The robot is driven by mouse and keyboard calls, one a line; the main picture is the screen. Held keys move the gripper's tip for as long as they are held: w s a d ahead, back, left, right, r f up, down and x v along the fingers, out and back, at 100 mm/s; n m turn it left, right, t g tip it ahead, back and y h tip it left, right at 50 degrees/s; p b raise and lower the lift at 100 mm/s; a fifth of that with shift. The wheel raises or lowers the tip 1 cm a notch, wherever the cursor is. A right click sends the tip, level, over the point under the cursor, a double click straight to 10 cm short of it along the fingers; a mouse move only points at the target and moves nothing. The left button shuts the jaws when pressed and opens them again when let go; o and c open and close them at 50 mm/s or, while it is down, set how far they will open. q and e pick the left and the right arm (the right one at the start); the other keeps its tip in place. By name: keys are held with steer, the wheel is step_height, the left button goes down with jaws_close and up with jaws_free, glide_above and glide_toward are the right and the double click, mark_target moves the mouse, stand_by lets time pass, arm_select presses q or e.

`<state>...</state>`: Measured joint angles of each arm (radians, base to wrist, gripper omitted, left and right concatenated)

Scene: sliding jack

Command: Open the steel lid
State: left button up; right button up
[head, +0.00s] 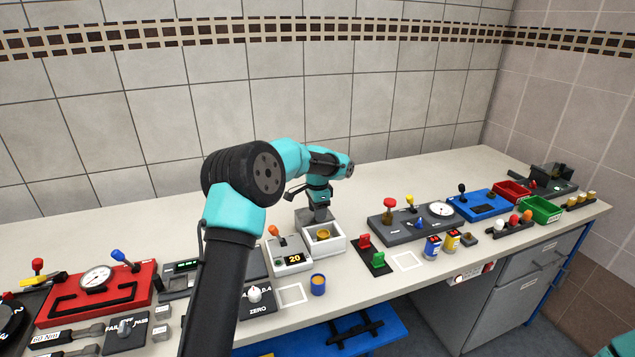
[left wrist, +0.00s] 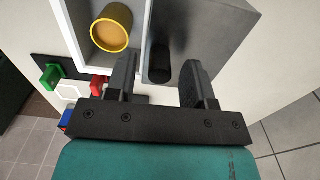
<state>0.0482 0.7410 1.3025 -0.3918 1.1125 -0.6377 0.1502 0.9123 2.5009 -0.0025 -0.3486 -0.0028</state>
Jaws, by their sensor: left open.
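The steel lid (head: 316,217) is a grey plate at the back of a white box (head: 338,243). In the left wrist view the lid (left wrist: 205,30) lies beside the box's open compartment, with a dark upright handle (left wrist: 159,62) on it. A yellow-rimmed round piece (head: 323,235) sits inside the compartment and shows in the left wrist view (left wrist: 112,30). My left gripper (left wrist: 158,72) is open, one finger on each side of the handle, with a gap visible to the right finger. In the head view it hangs over the lid, its fingertips hard to make out. My right gripper is out of view.
A grey device with an orange lever (head: 289,257) stands left of the box, and a blue cup (head: 318,284) in front. Red and green pieces (head: 372,253) stand close on the right. Bare bench and the tiled wall lie behind.

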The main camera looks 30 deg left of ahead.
arm_select(q)
step_height(320, 180, up, 16)
stand_by(0.5)
stand_by(0.4)
step_height(320, 180, down, 16)
steer(key=shift+f, duration=0.1)
stand_by(0.6)
steer(key=shift+r, duration=0.2)
step_height(320, 180, up, 13)
steer(key=shift+r, duration=0.2)
stand_by(0.6)
steer(key=shift+f, duration=0.15)
steer(key=shift+f, duration=7.3)
